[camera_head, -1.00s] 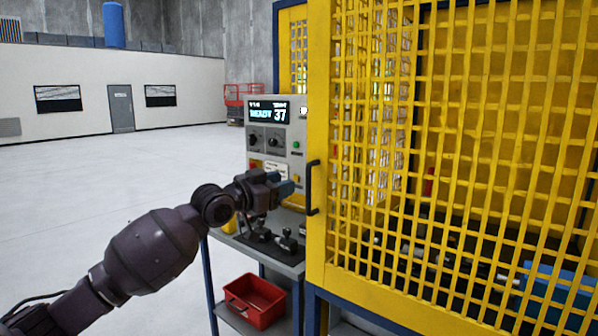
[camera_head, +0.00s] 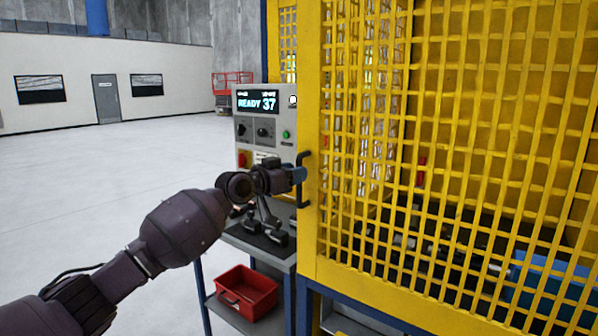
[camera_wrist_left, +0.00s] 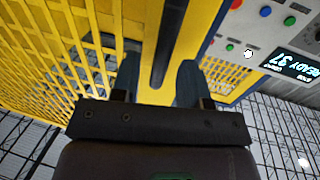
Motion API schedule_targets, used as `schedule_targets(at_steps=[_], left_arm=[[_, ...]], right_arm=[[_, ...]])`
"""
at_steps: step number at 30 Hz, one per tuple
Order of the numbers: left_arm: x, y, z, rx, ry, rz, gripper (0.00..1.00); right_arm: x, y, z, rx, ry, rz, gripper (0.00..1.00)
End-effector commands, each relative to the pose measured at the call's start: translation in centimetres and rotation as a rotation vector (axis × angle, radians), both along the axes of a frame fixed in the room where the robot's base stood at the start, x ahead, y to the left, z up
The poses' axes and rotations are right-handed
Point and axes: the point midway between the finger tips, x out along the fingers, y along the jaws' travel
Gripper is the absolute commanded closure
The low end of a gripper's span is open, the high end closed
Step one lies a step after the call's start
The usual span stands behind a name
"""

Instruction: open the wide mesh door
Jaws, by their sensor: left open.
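The wide yellow mesh door (camera_head: 311,120) fills the right of the head view and looks shut. Its dark upright handle (camera_head: 304,200) is on the left edge of the door frame. My left gripper (camera_head: 299,174) is at the handle, open, with blue fingers. In the left wrist view, the handle (camera_wrist_left: 172,35) runs between the two open fingers (camera_wrist_left: 158,80), nearer the right one. I cannot tell whether either finger touches it. My right gripper is not in view.
A control panel (camera_head: 243,112) reading READY 37 stands just left of the door. Below it is a grey bench (camera_head: 235,236) with dark fixtures and a red bin (camera_head: 247,290) on a lower shelf. Open floor lies to the left.

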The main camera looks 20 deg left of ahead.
Motion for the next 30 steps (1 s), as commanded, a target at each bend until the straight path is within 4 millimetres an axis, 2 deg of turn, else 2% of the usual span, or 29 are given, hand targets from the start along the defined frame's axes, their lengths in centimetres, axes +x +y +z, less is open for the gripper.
schedule_targets(at_steps=[6,17,20,25,26,30], left_arm=[[1.6,-0.9,0.0,-0.001,0.001,0.000,0.59],[1.9,-1.1,0.0,0.001,0.001,0.000,0.59],[1.9,-1.1,0.0,0.001,0.001,0.000,0.71],[1.9,-1.1,0.0,0.000,0.000,0.000,0.97],[1.9,-1.1,0.0,0.000,0.000,0.000,1.00],[1.9,-1.1,0.0,0.000,0.000,0.000,1.00]], right_arm=[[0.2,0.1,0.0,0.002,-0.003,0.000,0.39],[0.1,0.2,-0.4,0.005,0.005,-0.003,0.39],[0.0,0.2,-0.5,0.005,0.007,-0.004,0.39],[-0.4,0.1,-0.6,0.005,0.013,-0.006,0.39],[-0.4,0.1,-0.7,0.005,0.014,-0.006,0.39],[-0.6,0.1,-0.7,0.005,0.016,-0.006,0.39]])
